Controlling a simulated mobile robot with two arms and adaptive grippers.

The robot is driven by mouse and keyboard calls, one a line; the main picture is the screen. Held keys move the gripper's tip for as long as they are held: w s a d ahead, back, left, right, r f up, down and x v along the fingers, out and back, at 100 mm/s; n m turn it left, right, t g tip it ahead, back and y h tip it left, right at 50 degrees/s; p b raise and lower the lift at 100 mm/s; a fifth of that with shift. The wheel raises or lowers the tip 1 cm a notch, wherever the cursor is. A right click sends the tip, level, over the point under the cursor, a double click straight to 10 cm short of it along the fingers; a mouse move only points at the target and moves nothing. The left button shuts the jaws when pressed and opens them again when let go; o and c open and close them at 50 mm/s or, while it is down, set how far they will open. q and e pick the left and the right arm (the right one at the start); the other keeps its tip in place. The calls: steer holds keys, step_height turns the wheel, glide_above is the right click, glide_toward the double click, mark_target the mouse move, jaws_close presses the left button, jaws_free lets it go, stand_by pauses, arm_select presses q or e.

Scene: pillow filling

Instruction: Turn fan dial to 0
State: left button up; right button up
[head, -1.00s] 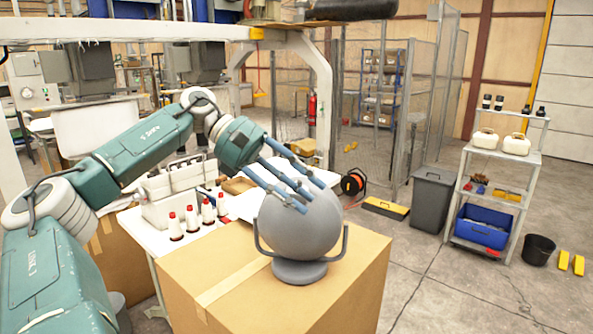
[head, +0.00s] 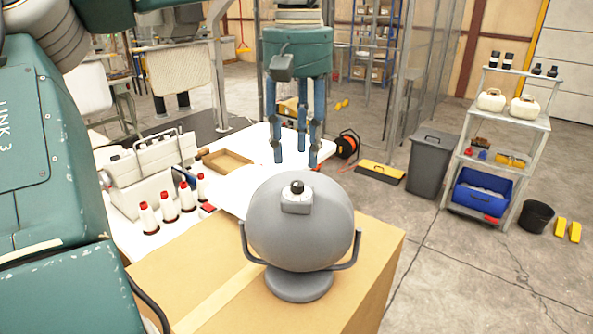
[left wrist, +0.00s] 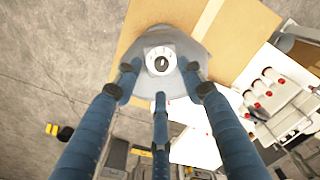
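The grey round fan (head: 300,235) sits in its U-shaped stand on a cardboard box. Its dial (head: 297,188), a black knob on a light grey block, is on the upper side of the housing. It also shows in the left wrist view (left wrist: 161,60) as a light disc with a dark knob; its setting is too small to read. My left gripper (head: 297,155) points down above and behind the dial in the head view. Its three blue fingers are spread, with nothing between them. In the left wrist view the fingertips (left wrist: 160,80) frame the dial. My right gripper is not in view.
The cardboard box (head: 215,275) bears the fan. A white table (head: 235,200) behind it holds a sewing machine (head: 150,175), several red-capped thread cones and a shallow brown tray (head: 228,162). A grey bin (head: 432,160) and shelf (head: 500,145) stand right.

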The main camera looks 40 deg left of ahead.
mark_target(297, 182)
arm_select(q)
steer(key=f, duration=0.3)
steer(key=shift+w+a+f+p, duration=0.25)
steer(key=shift+w+f+p, duration=0.05)
steer(key=shift+p, duration=0.05)
steer(key=f, duration=0.3)
steer(key=shift+w+a+f+p, duration=0.2)
steer(key=shift+w+a+p, duration=0.05)
steer(key=shift+a+p, duration=0.1)
steer(key=shift+s+d, duration=0.1)
steer(key=c, duration=0.9)
jaws_close()
steer(key=shift+r, duration=0.1)
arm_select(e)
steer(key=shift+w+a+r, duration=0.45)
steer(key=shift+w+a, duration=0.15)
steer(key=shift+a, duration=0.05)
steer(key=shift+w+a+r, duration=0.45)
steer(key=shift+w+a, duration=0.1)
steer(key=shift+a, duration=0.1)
